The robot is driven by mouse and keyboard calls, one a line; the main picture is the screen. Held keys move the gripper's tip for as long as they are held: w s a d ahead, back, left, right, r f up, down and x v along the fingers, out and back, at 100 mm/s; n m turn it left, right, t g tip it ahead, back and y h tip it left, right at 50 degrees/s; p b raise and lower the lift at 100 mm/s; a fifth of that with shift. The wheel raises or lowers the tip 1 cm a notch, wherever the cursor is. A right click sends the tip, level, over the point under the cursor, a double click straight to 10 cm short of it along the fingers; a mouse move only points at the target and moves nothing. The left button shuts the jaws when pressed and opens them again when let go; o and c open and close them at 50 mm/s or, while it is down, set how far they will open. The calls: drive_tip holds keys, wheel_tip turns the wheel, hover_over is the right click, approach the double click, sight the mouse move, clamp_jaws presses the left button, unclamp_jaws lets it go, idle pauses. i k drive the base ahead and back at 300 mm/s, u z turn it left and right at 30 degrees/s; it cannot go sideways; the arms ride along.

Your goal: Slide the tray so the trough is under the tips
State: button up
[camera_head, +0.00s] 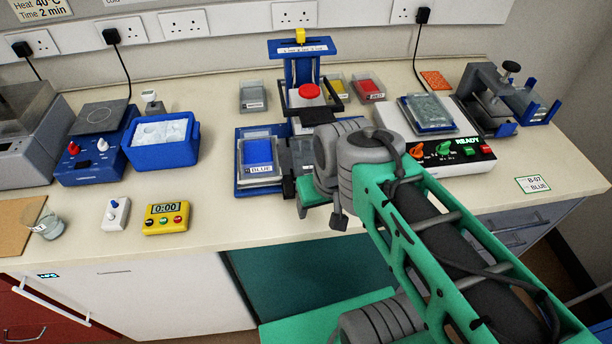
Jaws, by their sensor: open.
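A blue multichannel stand (290,70) with a yellow knob and a red button (309,91) stands at the back middle of the bench. Its tips are not clearly visible; the stand's lower front is partly behind my arm. A blue tray (243,187) lies at the front of the stand. A clear trough (258,155) with blue contents and a "BLUE" label sits on the tray's left part, left of the stand's head. A greyer compartment shows beside it, partly hidden by my wrist. My gripper (320,212) is open, over the tray's front right; its fingers are small and partly hidden.
Lidded troughs, one grey (253,95) and one red (369,89), lie beside the stand. A device reading READY (460,155) is on the right. A blue ice box (163,142) and yellow timer (166,218) are on the left. The bench between timer and tray is clear.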

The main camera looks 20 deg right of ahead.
sight(285, 159)
drive_tip(key=z, duration=0.25)
drive_tip(key=k, duration=1.1)
drive_tip(key=u, duration=1.6)
drive_tip(key=i, duration=0.5)
